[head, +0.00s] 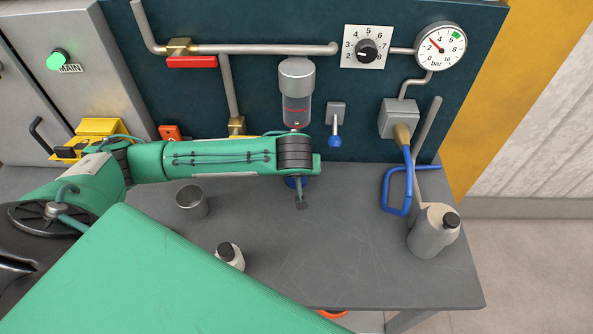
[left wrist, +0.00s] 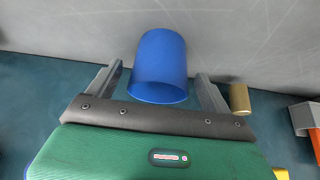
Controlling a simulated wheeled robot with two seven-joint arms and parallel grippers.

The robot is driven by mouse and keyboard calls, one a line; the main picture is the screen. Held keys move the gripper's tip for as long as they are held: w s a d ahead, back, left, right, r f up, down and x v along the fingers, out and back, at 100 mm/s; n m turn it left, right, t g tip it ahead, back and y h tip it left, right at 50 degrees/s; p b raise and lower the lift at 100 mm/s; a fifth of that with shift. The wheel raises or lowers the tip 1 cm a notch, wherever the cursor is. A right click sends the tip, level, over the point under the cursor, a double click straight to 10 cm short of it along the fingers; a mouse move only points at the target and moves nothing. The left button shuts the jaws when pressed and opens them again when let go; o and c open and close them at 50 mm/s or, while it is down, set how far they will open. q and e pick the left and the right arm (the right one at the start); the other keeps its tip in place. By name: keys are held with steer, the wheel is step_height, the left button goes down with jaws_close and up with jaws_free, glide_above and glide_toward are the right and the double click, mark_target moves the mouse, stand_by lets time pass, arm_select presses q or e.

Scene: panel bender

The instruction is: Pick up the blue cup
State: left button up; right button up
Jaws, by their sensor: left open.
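The blue cup (left wrist: 160,66) lies between the two grey fingers of my left gripper (left wrist: 158,72) in the left wrist view. The fingers stand apart with the cup between them; a narrow gap shows on the right, and contact on the left is hard to tell. In the head view my left gripper (head: 301,202) points down at the table's back. Only a bit of the blue cup (head: 291,183) shows there, the rest hidden behind the gripper and wrist. My right gripper is not in view.
A metal cup (head: 191,202) and a white bottle (head: 230,256) stand on the grey table (head: 330,250). A grey bottle (head: 433,233) stands at the right, near a blue hose (head: 397,190). Above the gripper hangs a filter bowl (head: 297,95). The table's middle right is clear.

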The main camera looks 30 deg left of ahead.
arm_select(q)
steer(key=shift+x, duration=1.25)
steer(key=c, duration=1.1)
steer(key=shift+r, duration=0.1)
